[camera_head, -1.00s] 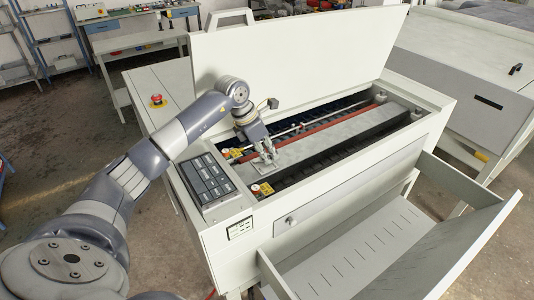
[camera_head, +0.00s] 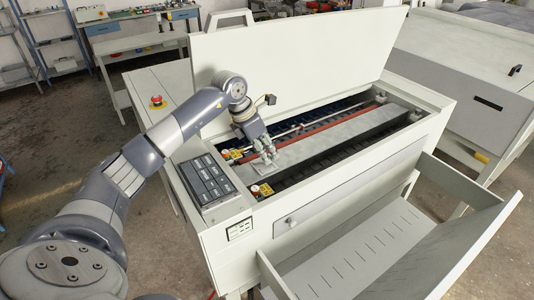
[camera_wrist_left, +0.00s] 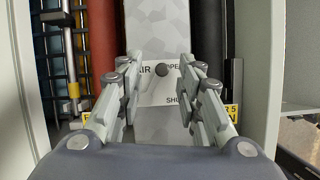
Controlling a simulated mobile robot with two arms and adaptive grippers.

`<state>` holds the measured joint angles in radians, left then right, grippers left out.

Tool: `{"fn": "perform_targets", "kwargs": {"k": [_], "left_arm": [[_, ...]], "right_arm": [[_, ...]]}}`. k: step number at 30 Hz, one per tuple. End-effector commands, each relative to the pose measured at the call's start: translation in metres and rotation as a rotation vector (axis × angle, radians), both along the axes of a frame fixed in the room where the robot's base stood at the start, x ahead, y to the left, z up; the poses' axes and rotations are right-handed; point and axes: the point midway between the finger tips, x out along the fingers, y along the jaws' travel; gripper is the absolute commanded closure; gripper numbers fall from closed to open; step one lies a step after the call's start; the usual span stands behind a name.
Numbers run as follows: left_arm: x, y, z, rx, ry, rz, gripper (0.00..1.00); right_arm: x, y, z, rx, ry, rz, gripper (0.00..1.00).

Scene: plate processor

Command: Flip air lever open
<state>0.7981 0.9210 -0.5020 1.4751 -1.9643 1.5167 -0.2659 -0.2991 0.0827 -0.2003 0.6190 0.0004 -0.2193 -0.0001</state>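The panel has the letters AIR and partly hidden words that look like OPEN and SHUT. My left gripper (camera_wrist_left: 158,60) is open, with one finger to each side of the knob and visible gaps between. In the head view my left gripper (camera_head: 267,156) is over the left end of the machine's open bay, and the lever cannot be made out there. My right gripper is not in view.
The plate processor's lid (camera_head: 300,60) stands open behind my left arm. A control panel (camera_head: 208,180) is left of the bay. In the left wrist view, a red roller (camera_wrist_left: 101,40) and a dark roller (camera_wrist_left: 208,35) flank the lever panel. An open tray (camera_head: 360,260) juts out in front.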

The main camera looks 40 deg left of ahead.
Motion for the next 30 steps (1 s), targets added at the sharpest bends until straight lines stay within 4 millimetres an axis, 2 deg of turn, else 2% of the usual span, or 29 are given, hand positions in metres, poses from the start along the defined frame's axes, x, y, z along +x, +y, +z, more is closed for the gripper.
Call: {"fn": "perform_targets", "kwargs": {"k": [9,15,20,30], "left_arm": [[-0.023,0.013,0.063,0.002,-0.001,0.0,0.67],[-0.032,0.017,0.088,0.0,0.0,0.001,0.67],[-0.035,0.018,0.094,0.0,0.004,-0.001,0.67],[-0.036,0.018,0.095,-0.001,0.003,-0.001,0.67]], "right_arm": [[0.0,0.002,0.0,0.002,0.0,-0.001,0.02],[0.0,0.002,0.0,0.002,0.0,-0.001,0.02],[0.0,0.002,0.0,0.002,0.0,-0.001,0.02],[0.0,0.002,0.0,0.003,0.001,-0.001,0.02]]}}
